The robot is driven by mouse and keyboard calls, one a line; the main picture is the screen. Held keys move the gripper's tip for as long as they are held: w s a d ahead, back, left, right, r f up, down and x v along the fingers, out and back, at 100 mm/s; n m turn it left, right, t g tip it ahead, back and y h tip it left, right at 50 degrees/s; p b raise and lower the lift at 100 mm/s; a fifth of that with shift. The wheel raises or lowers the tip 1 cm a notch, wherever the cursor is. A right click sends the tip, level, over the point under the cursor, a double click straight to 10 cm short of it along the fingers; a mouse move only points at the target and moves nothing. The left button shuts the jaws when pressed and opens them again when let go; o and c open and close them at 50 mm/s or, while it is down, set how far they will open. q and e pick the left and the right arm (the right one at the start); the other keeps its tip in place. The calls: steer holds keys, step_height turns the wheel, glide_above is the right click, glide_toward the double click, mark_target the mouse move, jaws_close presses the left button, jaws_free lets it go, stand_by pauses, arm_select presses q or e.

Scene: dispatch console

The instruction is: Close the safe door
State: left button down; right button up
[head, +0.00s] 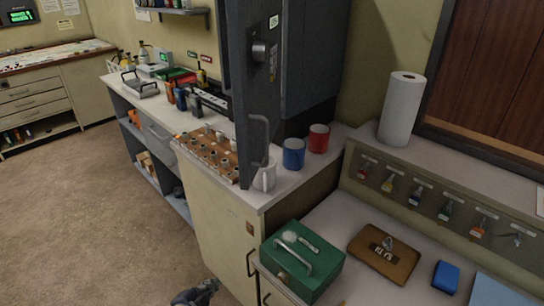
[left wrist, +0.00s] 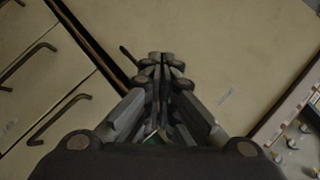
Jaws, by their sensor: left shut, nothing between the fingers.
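The safe door (head: 252,85) is a tall dark grey panel with a round dial and a long vertical handle (head: 259,138). It stands open, swung out from the dark safe body (head: 314,60) over the counter. My left gripper (head: 205,288) shows at the bottom edge of the head view, low in front of the cream cabinet and well below the door. In the left wrist view its fingers (left wrist: 162,62) are together with nothing between them. The door does not clearly show in the wrist view. My right gripper is out of view.
A white mug (head: 264,176) stands close by the door's lower edge. A blue mug (head: 293,154), a red mug (head: 319,138) and a wooden rack (head: 207,154) share the counter. A green cash box (head: 302,262) sits on the lower desk. The carpet (head: 90,210) at left is clear.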

arm_select(q)
steer(key=w+d+r+m+t+h+p, duration=0.1)
steer(key=d+r+m+h, duration=0.15)
steer(key=r, duration=0.65)
steer(key=w+d+r+m+t+h+p, duration=0.15)
steer(key=d+r, duration=0.25)
steer(key=r, duration=0.6)
steer(key=s+d+r+m+h+p, duration=0.1)
steer(key=s+d+r+m+h, duration=0.15)
steer(key=r, duration=0.45)
steer(key=s+d+r+m+h+p, duration=0.1)
steer(key=s+d+r+m, duration=0.25)
steer(key=r, duration=0.45)
steer(key=s+d+r+m+h+p, duration=0.2)
steer(key=d+r+m, duration=0.1)
steer(key=r, duration=0.4)
steer(key=w+d+p, duration=0.3)
steer(key=w+p, duration=0.1)
steer(key=w, duration=0.4)
steer(key=shift+w+d+g, duration=0.2)
steer(key=shift+w+g, duration=0.15)
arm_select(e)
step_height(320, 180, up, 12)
arm_select(q)
steer(key=shift+f, duration=0.1)
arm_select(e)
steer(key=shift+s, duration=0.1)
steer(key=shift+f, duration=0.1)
